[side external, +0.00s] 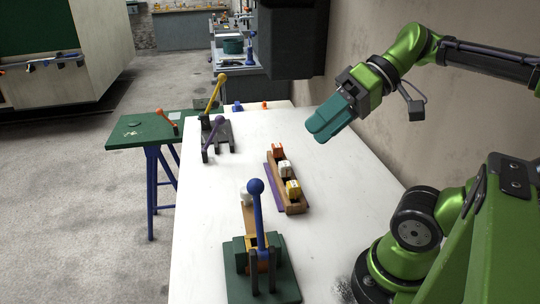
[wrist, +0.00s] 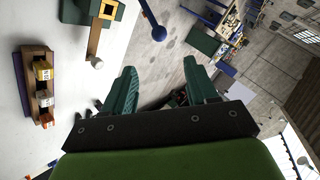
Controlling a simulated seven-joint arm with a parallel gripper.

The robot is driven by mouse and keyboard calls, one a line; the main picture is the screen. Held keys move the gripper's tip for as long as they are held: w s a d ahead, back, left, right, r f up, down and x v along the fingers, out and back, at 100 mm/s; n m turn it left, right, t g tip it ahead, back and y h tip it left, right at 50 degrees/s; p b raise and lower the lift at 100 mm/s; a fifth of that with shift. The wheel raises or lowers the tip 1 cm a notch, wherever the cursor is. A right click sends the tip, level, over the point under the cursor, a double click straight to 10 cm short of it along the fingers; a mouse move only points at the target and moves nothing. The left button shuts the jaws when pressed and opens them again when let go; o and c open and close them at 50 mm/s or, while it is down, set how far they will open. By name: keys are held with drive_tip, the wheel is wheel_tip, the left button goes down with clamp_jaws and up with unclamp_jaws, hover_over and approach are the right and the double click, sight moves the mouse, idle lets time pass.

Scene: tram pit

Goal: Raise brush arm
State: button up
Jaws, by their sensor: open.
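A green base (side external: 234,264) stands at the near end of the white table, with an upright blue lever (side external: 258,218) topped by a ball. A tan arm (side external: 250,218) reaches from this base away along the table to a pale round end (side external: 246,199). The wrist view shows the blue lever's ball (wrist: 158,33), the tan arm (wrist: 95,35) and its pale end (wrist: 97,62). I cannot tell for sure which part is the brush arm. My gripper (side external: 318,130) is above the table's right side, apart from everything. Its teal fingers (wrist: 158,67) are spread and empty.
A wooden rack (side external: 292,205) with several small blocks stands mid-table beside a purple strip. Farther back are a yellow lever (side external: 214,94) and a purple lever (side external: 213,131). A green bench (side external: 140,130) with an orange lever stands left. A wall bounds the right.

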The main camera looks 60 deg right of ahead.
drive_tip(key=shift+s+d+r, duration=0.25)
drive_tip(key=shift+d, duration=0.05)
drive_tip(key=shift+c, duration=0.5)
